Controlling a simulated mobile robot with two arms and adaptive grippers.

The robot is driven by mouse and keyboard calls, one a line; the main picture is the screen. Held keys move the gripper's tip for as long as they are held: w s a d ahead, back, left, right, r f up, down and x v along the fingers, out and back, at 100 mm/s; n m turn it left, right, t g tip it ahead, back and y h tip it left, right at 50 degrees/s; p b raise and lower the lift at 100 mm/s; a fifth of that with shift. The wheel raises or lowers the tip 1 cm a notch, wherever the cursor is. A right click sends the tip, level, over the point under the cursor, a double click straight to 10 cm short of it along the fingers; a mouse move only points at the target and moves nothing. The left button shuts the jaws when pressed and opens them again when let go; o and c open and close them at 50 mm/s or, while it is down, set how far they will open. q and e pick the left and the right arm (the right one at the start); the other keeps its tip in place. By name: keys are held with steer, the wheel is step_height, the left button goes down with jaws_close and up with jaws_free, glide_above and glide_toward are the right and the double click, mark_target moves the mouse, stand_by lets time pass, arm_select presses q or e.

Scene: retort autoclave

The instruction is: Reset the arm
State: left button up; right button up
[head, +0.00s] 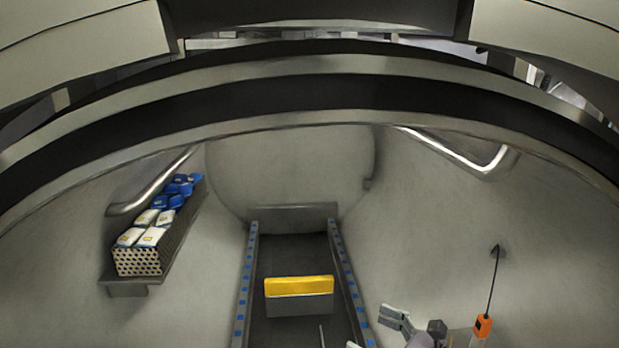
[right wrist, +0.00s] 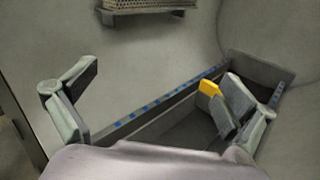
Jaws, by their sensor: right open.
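My right gripper (head: 378,331) is at the bottom of the head view, right of the centre channel, inside the round chamber. In the right wrist view the same gripper (right wrist: 160,96) has its two fingers wide apart. Nothing is held between them. In that view the far finger overlaps the block with the yellow top. My left gripper is not in view. Part of the right arm is cut off by the bottom edge of the head view.
A grey block with a yellow top (head: 299,286) sits in the channel between blue-marked rails (head: 242,290). A perforated side shelf (head: 138,262) holds white and blue packs at left. An orange device (head: 483,325) with a cable is right of my gripper. A bent handrail (head: 455,155) runs along the right wall.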

steer(key=s+d+r+m+t+h, duration=0.1)
steer(key=d+r+m+t+h, duration=0.2)
steer(key=m, duration=0.6)
steer(key=d+r+m+t+h, duration=0.1)
steer(key=d+m+t+h, duration=0.1)
steer(key=m+t+h, duration=0.45)
steer(key=s+d+f+m+g+h, duration=0.3)
steer(key=s+d+f+m+g, duration=0.15)
steer(key=f+m, duration=0.4)
steer(key=s+d+f+m+g+h, duration=0.3)
steer(key=s+d+f+m+h, duration=0.15)
steer(key=m, duration=0.65)
steer(key=s+a+f+m+g+y, duration=0.25)
steer(key=s+f+m+g, duration=0.2)
steer(key=s, duration=0.65)
steer(key=s+a+f+m+g+y, duration=0.1)
steer(key=s+a+f+m+g, duration=0.3)
steer(key=s, duration=0.7)
step_height(320, 180, down, 28)
steer(key=s+d+n+g, duration=0.1)
steer(key=g, duration=0.1)
steer(key=s+d+f+g, duration=0.1)
steer(key=s+d+f, duration=0.2)
steer(key=s+f, duration=1.2)
steer(key=shift+s+f, duration=0.15)
steer(key=shift+s, duration=0.45)
